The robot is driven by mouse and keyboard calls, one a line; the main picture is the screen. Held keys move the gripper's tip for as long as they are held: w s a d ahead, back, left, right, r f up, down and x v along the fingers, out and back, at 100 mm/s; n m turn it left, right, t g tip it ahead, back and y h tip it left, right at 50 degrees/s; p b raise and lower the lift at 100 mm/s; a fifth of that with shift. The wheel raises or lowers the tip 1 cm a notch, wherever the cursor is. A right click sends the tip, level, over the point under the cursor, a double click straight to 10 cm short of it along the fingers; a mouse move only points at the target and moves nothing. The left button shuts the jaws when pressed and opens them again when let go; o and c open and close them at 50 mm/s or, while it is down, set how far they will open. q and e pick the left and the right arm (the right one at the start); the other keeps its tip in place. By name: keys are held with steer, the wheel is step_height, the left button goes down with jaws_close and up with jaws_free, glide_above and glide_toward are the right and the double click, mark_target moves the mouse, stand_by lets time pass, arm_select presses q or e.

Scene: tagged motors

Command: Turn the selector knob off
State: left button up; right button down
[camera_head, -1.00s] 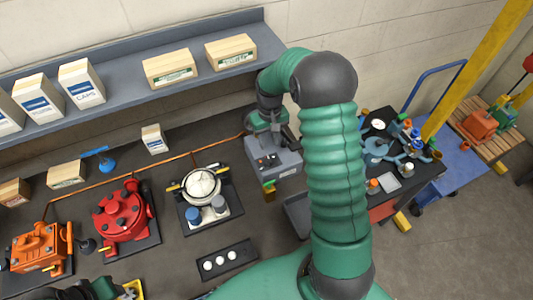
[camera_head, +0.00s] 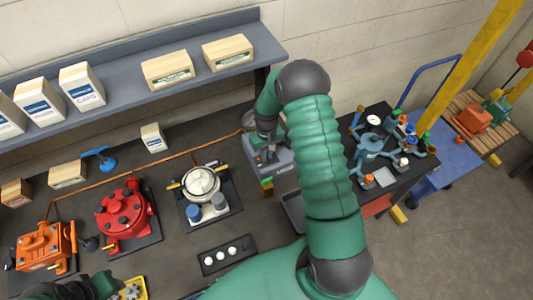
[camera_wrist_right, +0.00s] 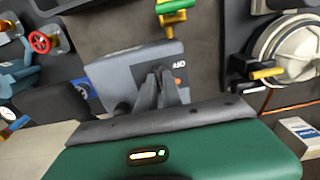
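The grey control box (camera_head: 281,160) stands on the bench right of centre in the head view. It also fills the middle of the wrist view (camera_wrist_right: 112,80), with a dark panel, a small orange-red light and white lettering partly visible. My right gripper (camera_wrist_right: 162,78) is over that panel, its two grey fingers close together and pointing at it. In the head view the right gripper (camera_head: 266,140) is at the box's top. The selector knob cannot be made out; the fingers hide that part of the panel. Of my left arm only a dark and green part shows at the bottom left.
A white round gauge unit (camera_head: 203,183), a red pump (camera_head: 124,215) and an orange motor (camera_head: 43,246) stand left of the box. A green and yellow fitting (camera_wrist_right: 172,10) is beside the box. A shelf (camera_head: 125,75) with cartons runs above. A blue cart (camera_head: 447,165) stands at right.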

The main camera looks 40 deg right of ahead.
steer(key=shift+n, duration=0.3)
steer(key=n+b, duration=0.1)
steer(key=n, duration=0.2)
steer(key=shift+n, duration=0.3)
steer(key=n, duration=0.4)
steer(key=shift+a+n+b, duration=0.1)
steer(key=shift+n+b, duration=0.2)
steer(key=shift+b, duration=0.05)
steer(key=n, duration=0.4)
steer(key=shift+r+n, duration=0.1)
steer(key=shift+n, duration=0.2)
steer(key=n+p, duration=0.1)
steer(key=n, duration=0.3)
steer(key=shift+n, duration=0.3)
steer(key=c, duration=1.7)
jaws_free()
steer(key=shift+o, duration=1)
steer(key=shift+s, duration=0.1)
